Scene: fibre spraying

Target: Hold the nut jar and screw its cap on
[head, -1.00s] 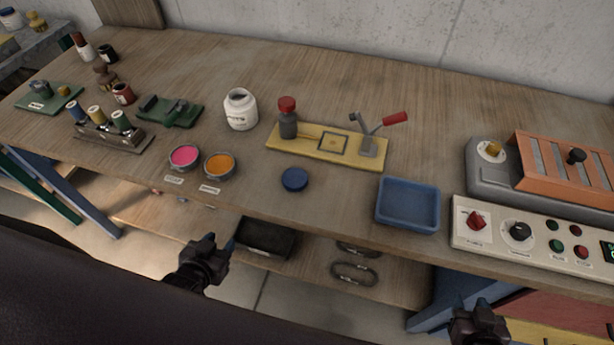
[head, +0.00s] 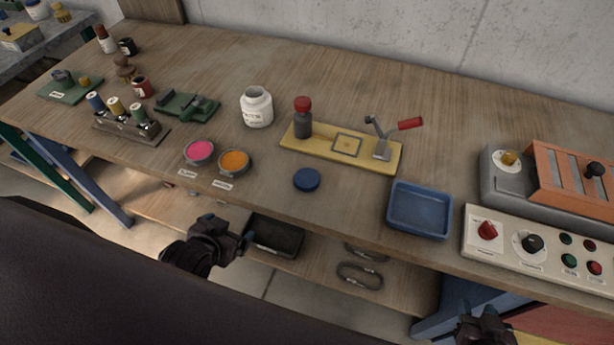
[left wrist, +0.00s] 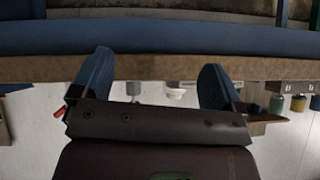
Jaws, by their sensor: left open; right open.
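The nut jar (head: 256,107), white with a label, stands upright and open-mouthed on the wooden bench. A round blue cap (head: 306,180) lies flat on the bench, in front of the jar and to its right, apart from it. My left gripper (head: 244,240) is open and empty in front of the bench edge, below the paint tins and away from both. Its two blue fingers (left wrist: 155,82) stand apart in the left wrist view, with nothing between them in their grasp. My right gripper (head: 484,322) is open at the bottom right, partly cut off by the frame.
A yellow board (head: 335,150) with a red-capped bottle and lever stands right of the jar. Pink (head: 201,150) and orange (head: 234,162) tins sit near the front edge. A blue tray (head: 420,210) lies right of the cap. A lower shelf (head: 330,270) runs beneath the bench.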

